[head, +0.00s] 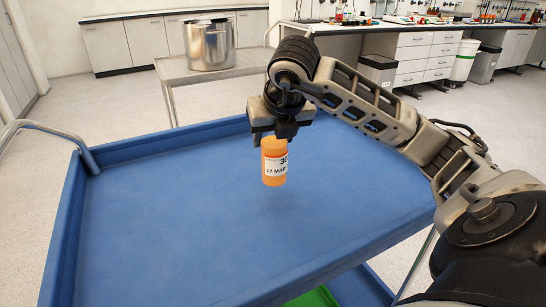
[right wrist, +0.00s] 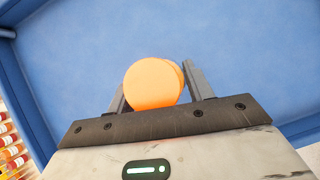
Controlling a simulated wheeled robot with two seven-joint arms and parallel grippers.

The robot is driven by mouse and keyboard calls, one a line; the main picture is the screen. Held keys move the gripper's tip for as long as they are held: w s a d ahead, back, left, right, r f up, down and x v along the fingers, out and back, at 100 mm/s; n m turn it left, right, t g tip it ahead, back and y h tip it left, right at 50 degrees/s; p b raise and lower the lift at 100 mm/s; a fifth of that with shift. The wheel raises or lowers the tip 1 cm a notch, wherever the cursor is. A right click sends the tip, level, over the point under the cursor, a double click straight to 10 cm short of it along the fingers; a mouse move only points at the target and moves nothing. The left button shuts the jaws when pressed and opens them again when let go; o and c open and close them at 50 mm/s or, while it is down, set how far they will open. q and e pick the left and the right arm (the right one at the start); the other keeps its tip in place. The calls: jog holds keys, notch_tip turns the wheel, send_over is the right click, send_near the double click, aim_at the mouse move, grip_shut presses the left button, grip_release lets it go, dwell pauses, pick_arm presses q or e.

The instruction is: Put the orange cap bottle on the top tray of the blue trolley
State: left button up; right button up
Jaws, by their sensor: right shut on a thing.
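The orange cap bottle (head: 274,167) hangs upright below my right gripper (head: 275,133) in the head view, with a white label with black print on its side. The gripper is shut on its upper part. The bottle is over the top tray of the blue trolley (head: 170,200); whether its base touches the tray I cannot tell for sure. In the right wrist view the round orange cap (right wrist: 152,84) sits between the two fingers (right wrist: 157,92), with blue tray surface beyond. My left gripper is not in view.
The tray has a raised blue rim (head: 180,145) and is otherwise bare. A metal handle (head: 45,130) is at its left. A steel pot (head: 209,45) stands on a metal table behind. Several bottles (right wrist: 12,150) show at the left edge of the right wrist view.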

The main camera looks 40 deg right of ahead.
aim_at(273, 152)
jog(key=x, duration=0.2)
jog(key=shift+w+d+f, duration=0.2)
jog(key=shift+w+d, duration=0.05)
jog(key=shift+d, duration=0.1)
jog(key=f, duration=0.3)
jog(key=shift+w+d+f, duration=0.15)
jog(key=shift+w+f, duration=0.05)
jog(key=shift+f, duration=0.1)
jog(key=o, duration=1.1)
jog(key=shift+o, duration=0.2)
jog(key=shift+r, duration=0.1)
jog(key=v, duration=1.2)
jog(key=shift+p, duration=0.45)
